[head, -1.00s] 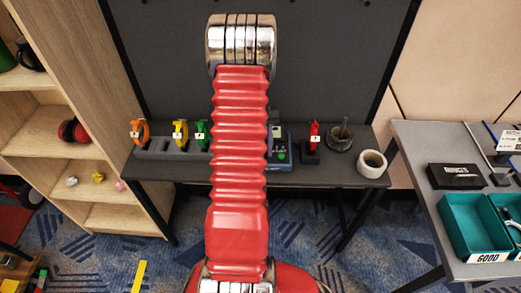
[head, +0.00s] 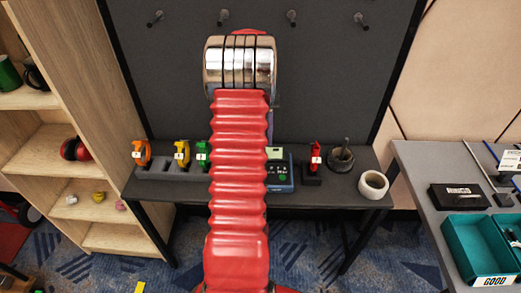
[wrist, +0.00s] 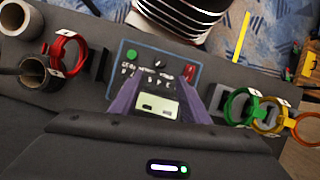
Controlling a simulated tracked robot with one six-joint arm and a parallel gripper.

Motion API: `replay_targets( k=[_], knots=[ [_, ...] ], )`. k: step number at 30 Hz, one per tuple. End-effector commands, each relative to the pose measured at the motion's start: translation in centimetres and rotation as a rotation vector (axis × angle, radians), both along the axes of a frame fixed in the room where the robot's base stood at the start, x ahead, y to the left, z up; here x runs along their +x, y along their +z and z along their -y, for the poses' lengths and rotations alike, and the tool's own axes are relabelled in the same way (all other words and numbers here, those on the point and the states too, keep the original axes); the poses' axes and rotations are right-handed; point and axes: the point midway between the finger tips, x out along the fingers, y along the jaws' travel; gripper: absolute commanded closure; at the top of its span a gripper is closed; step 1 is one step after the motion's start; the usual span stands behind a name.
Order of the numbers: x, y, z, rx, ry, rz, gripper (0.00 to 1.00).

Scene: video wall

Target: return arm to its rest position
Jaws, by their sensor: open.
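My red ribbed arm (head: 238,190) rises through the middle of the head view, with a chrome joint at its top. My gripper is mostly hidden behind the arm there. In the wrist view, my gripper (wrist: 157,101) shows two purple fingers, spread apart with nothing held between them. Behind the fingers is a dark blue control box with a small display and buttons (wrist: 150,62). The same box (head: 281,174) stands on the shelf in the head view, partly covered by my arm.
On the shelf (head: 340,195) are orange (head: 141,152), yellow (head: 182,153), green (head: 203,153) and red (head: 316,155) clamp-like tools, a dark pot (head: 341,157) and a tape roll (head: 373,185). A wooden bookcase (head: 100,170) stands left. A grey table with a teal bin (head: 470,243) stands right.

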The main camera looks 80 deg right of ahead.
Motion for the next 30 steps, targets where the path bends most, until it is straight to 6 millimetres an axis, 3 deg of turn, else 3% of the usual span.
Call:
replay_targets(
  k=[6, 30],
  knots=[
    [0.21, 1.34, 0.52, 0.0, 0.0, 0.0, 0.58],
    [0.22, 1.29, 0.66, -0.007, -0.005, -0.001, 0.58]
  ],
)
